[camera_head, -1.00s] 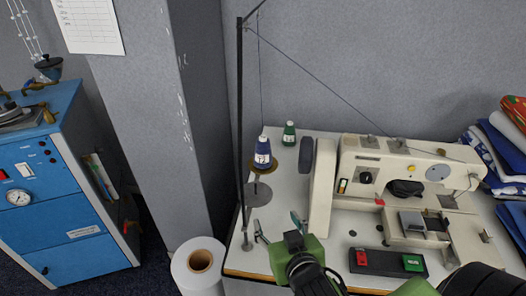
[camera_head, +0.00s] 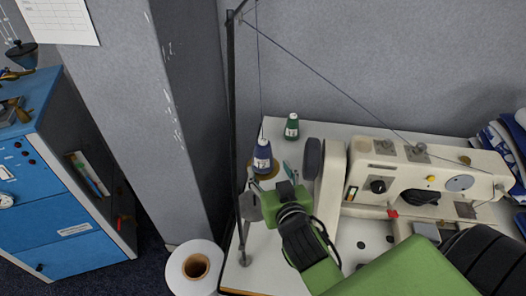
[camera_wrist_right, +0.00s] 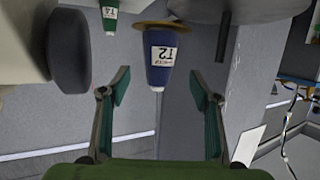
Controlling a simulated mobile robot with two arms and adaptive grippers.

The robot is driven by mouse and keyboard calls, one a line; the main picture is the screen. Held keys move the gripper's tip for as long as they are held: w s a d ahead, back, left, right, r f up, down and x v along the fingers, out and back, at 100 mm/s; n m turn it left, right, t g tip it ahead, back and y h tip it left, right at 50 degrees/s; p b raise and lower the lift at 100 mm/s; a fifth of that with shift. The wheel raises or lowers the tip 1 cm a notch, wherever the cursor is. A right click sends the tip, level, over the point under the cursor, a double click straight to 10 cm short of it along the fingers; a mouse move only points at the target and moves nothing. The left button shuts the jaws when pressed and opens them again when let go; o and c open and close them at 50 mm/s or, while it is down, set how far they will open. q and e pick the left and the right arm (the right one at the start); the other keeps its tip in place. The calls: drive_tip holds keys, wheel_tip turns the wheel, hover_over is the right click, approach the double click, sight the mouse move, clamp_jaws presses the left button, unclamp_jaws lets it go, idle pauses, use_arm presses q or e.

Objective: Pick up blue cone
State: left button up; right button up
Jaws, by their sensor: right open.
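The blue cone (camera_head: 262,160) of thread has a white label and stands upright on a brown round base (camera_head: 252,168) at the left end of the sewing table. It also shows upside down in the right wrist view (camera_wrist_right: 161,66). My right gripper (camera_head: 271,178) is close in front of it. In the wrist view its two teal fingers (camera_wrist_right: 161,88) are spread apart, with the cone between and just beyond the tips. Nothing is held. The arm hides part of the table. My left gripper is not visible.
A green cone (camera_head: 292,127) stands behind, to the right. A dark thread-stand pole (camera_head: 231,110) rises at the left, near the gripper. The cream sewing machine (camera_head: 410,160) fills the right. A white roll (camera_head: 193,268) is at the table's left front.

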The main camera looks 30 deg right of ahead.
sight(265, 161)
drive_tip(key=x, duration=0.4)
drive_tip(key=shift+d, duration=0.1)
drive_tip(key=shift+w+d+f+p, duration=0.1)
drive_tip(key=shift+w+f+p, duration=0.05)
drive_tip(key=shift+w+p, duration=0.2)
drive_tip(key=x, duration=0.2)
drive_tip(key=p+x, duration=0.1)
drive_tip(key=x, duration=0.1)
drive_tip(key=shift+f, duration=0.25)
drive_tip(key=shift+w+f, duration=0.15)
drive_tip(key=shift+w, duration=0.1)
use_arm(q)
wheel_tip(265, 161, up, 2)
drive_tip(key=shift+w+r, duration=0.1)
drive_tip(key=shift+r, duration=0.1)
use_arm(e)
drive_tip(key=shift+s, duration=0.1)
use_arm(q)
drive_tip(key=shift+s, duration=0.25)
use_arm(e)
drive_tip(key=c, duration=1.3)
